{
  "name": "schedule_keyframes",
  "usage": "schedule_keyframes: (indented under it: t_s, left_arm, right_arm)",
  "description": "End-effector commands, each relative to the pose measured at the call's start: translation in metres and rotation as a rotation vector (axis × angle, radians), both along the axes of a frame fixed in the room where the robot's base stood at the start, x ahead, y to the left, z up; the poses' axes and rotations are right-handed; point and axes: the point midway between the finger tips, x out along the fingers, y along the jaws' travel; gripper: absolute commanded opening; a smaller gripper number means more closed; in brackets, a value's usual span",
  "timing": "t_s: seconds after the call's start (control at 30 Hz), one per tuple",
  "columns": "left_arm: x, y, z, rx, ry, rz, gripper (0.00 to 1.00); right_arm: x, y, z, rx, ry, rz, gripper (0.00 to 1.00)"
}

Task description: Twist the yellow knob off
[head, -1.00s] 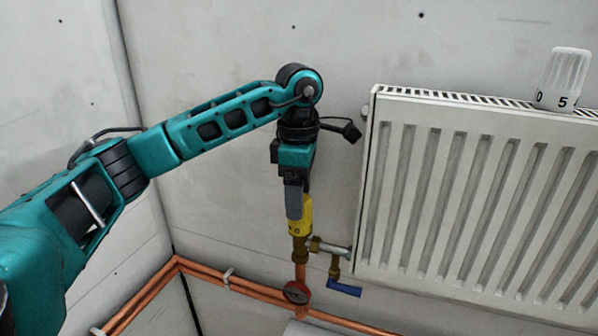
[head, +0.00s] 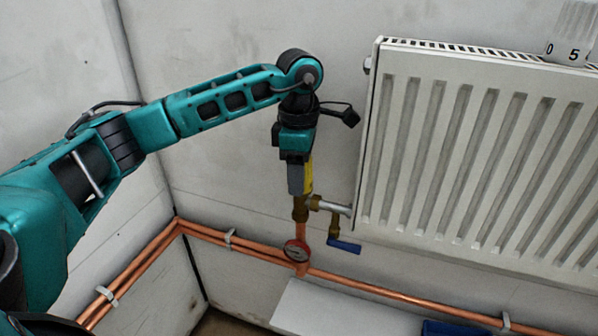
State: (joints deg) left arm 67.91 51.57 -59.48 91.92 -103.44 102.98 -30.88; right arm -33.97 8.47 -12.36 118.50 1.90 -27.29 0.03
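The yellow knob (head: 308,182) sits upright on a brass valve (head: 300,208) left of the radiator's lower corner. My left gripper (head: 297,190) points straight down over it. One grey finger covers the knob's left part, and the gripper body hides its top. The other finger is hidden, so I cannot tell whether the fingers are open or pressed on the knob. My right gripper is out of view.
The white radiator (head: 470,160) stands close to the right. A white dial (head: 572,35) marked 0 and 5 is on its top. A pale box (head: 345,310) lies lower down.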

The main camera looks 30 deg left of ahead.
Motion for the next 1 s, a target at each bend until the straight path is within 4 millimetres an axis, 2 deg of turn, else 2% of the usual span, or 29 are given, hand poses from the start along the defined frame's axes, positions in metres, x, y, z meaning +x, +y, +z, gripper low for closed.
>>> schedule_keyframes:
  t_s: [0.03, 0.37, 1.0]
  left_arm:
    - [0.0001, 0.0, 0.0002, 0.0, 0.0, 0.0, 0.45]
    - [0.0001, -0.0001, 0.0002, 0.0, 0.0, 0.0, 0.15]
    - [-0.0007, -0.0004, -0.0045, 0.001, 0.004, 0.027, 0.14]
  right_arm:
    - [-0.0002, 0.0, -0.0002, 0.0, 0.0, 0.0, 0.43]
    - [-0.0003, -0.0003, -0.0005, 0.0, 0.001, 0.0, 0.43]
    - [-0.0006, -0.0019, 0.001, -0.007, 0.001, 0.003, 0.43]
